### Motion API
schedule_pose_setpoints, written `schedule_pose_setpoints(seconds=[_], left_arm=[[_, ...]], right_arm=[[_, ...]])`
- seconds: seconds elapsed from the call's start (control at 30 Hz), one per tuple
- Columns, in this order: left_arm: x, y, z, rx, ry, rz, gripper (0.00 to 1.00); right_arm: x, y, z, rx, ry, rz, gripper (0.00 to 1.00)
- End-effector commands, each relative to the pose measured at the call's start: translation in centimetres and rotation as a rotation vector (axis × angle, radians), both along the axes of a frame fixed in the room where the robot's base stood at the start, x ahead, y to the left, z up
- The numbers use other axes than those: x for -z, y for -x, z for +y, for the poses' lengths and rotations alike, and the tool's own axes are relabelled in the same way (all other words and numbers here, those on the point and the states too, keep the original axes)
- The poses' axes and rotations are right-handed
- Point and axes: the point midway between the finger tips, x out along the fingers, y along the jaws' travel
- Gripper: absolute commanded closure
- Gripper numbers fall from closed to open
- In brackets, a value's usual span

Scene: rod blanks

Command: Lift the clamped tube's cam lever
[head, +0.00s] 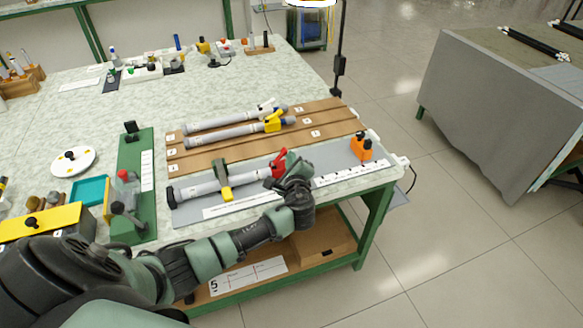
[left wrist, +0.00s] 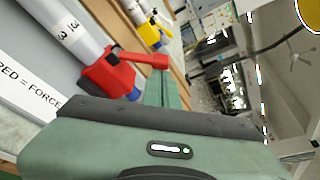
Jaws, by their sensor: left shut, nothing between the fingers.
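In the left wrist view the red lever (left wrist: 140,60) sticks out from a red collar (left wrist: 106,76) on the tube (left wrist: 62,32). My left gripper (head: 293,160) is shut and empty, close beside the lever on its right. Its green fingers (left wrist: 166,88) show just past the lever's tip; I cannot tell whether they touch it. My right gripper is out of view.
Two more grey tubes lie on the brown board (head: 240,155) behind, one with a yellow lever (head: 273,122), one with a white lever (head: 266,104). An orange block (head: 361,148) stands at the tray's right end. A green fixture (head: 136,185) stands left of the tray.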

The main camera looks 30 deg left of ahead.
Motion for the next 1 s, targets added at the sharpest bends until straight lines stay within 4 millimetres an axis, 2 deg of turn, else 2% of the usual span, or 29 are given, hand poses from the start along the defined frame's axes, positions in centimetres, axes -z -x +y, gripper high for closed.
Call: schedule_pose_setpoints(seconds=[0.27,0.57,0.63,1.0], left_arm=[[-0.5,1.0,0.8,-0.001,0.162,-0.208,1.0],[-1.4,2.1,1.6,-0.002,0.321,-0.41,1.0],[-1.9,2.0,1.6,-0.001,0.315,-0.403,1.0],[-2.0,1.8,1.7,0.001,0.312,-0.399,1.0]], right_arm=[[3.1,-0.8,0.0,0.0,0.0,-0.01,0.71],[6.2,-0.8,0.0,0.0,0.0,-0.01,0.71],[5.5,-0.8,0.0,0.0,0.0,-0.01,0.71],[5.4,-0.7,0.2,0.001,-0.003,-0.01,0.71]])
